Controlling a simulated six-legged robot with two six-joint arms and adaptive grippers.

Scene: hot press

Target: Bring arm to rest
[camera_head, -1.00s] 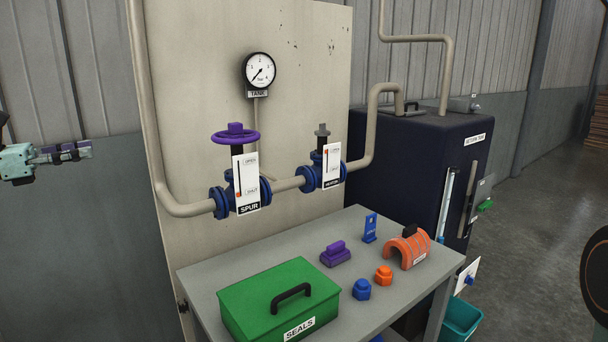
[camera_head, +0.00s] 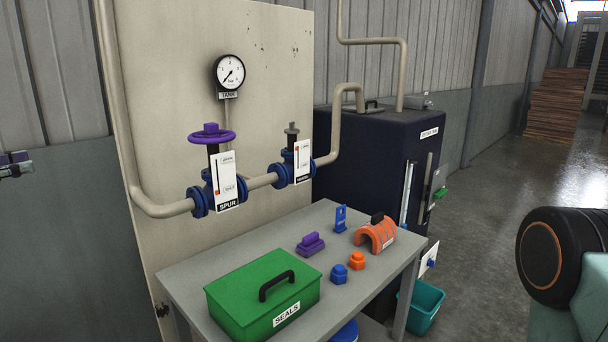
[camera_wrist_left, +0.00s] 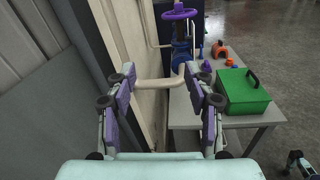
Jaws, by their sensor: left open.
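My left gripper (camera_head: 14,164) shows only in part at the left edge of the head view, in front of the grey wall. In the left wrist view its two purple-padded fingers (camera_wrist_left: 162,88) stand wide apart with nothing between them. It is apart from the panel, the pipes and the table. A dark round joint (camera_head: 543,255) of my own arm fills the right edge of the head view.
The purple valve wheel (camera_head: 211,134) and blue valve sit on the pipe before the panel. The table (camera_head: 187,280) holds a green SEALS box (camera_head: 240,305) and several small parts. A dark tank (camera_head: 380,150) stands behind; a teal bin (camera_head: 427,300) is beside the table.

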